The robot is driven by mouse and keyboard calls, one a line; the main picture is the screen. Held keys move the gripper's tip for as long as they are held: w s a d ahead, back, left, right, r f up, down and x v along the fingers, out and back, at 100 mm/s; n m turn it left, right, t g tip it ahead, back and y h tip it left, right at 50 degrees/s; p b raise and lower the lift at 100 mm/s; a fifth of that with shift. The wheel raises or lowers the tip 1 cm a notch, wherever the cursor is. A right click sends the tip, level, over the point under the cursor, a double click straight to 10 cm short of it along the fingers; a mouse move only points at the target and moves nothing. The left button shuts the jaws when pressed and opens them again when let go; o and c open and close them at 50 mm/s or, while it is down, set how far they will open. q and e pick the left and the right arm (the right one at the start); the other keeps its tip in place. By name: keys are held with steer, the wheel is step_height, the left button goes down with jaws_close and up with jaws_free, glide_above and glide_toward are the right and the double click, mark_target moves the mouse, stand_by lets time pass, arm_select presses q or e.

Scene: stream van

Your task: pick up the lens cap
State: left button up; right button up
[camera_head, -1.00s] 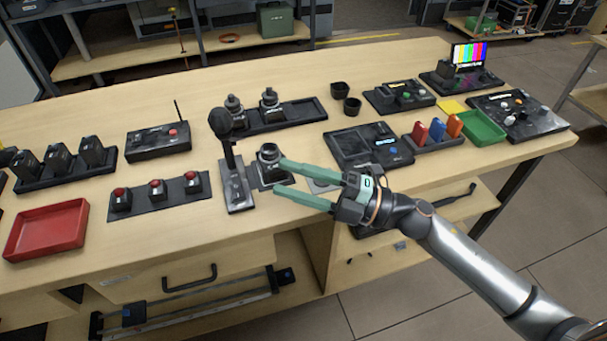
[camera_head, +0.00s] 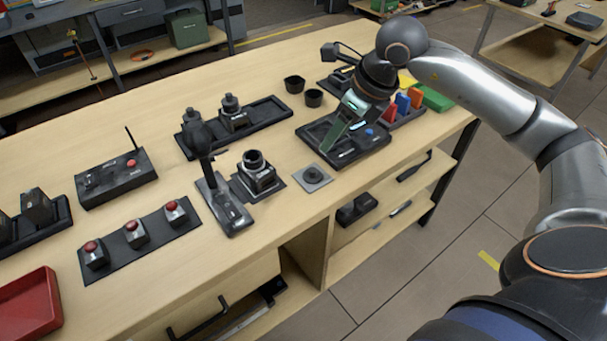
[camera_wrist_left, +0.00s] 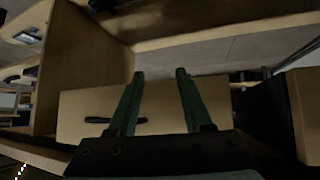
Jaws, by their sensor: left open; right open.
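A flat dark round disc (camera_head: 313,174), which looks like the lens cap, lies on a small grey square pad (camera_head: 326,182) near the table's front edge. Nothing covers it. My right gripper (camera_head: 328,148) is up and to the right of the disc, over a black control panel, apart from the disc. It is open, with one green finger showing clearly and the other mostly hidden. My left gripper (camera_wrist_left: 160,74) is open and empty in the left wrist view, in front of a wooden drawer front (camera_wrist_left: 215,105). The disc does not show there.
A camera-like block (camera_head: 257,174) and a black stick on a base (camera_head: 228,210) stand left of the pad. Two black cups (camera_head: 294,84) stand behind. The black panel (camera_head: 365,150) is to the right. Bare wood surrounds the pad's front and back.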

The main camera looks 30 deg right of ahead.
glide_toward(313, 170)
steer(key=shift+x, duration=1.1)
steer(key=p+x, duration=0.1)
steer(key=x, duration=0.5)
steer(key=shift+w+f, duration=0.1)
steer(key=shift+f, duration=0.1)
jaws_close()
